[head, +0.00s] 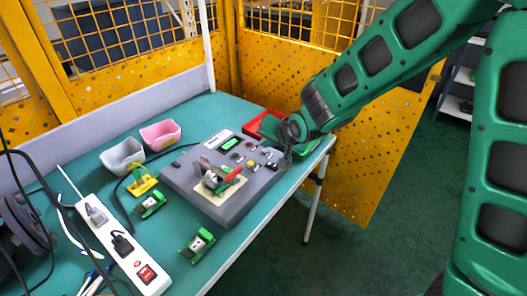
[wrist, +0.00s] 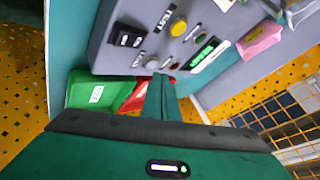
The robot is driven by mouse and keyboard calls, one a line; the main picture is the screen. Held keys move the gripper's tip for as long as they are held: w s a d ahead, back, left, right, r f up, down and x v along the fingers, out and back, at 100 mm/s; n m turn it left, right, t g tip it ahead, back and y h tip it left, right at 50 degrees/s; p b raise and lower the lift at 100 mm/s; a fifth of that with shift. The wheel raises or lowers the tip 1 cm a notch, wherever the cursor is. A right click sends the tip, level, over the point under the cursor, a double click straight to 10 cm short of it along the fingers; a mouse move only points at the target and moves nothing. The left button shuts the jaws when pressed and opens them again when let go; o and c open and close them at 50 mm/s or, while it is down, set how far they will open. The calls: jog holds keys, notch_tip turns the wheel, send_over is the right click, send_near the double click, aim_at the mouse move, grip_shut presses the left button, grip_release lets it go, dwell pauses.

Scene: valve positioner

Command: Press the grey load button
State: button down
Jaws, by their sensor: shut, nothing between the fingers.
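The grey control box (head: 222,205) lies on the teal table, with buttons and a small display along its far right end. In the wrist view its panel (wrist: 105,60) fills the upper middle. A round grey button (wrist: 151,64) shows at the panel's edge, just beside my fingertips; its label is too blurred to read. My gripper (wrist: 160,78) is shut and empty, its fingers close together near that button. I cannot tell whether they touch it. In the head view my gripper (head: 285,157) is at the right end of the box, its fingertips partly hidden.
The panel also has a yellow button (wrist: 179,26), a black rocker switch (wrist: 125,38) and a green-lit display (wrist: 204,53). Red (head: 262,121) and green bins lie by my gripper. Pink (head: 160,134) and grey tubs and a power strip (head: 122,245) stand left.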

aim_at(267, 156)
jog(key=shift+s+f, duration=0.1)
jog(key=shift+f, duration=0.25)
jog(key=shift+f, duration=0.35)
dwell(0.9)
jog(key=shift+r, duration=0.8)
notch_tip(267, 156, up, 5)
jog(key=shift+r, duration=0.1)
dwell(0.5)
dwell(0.5)
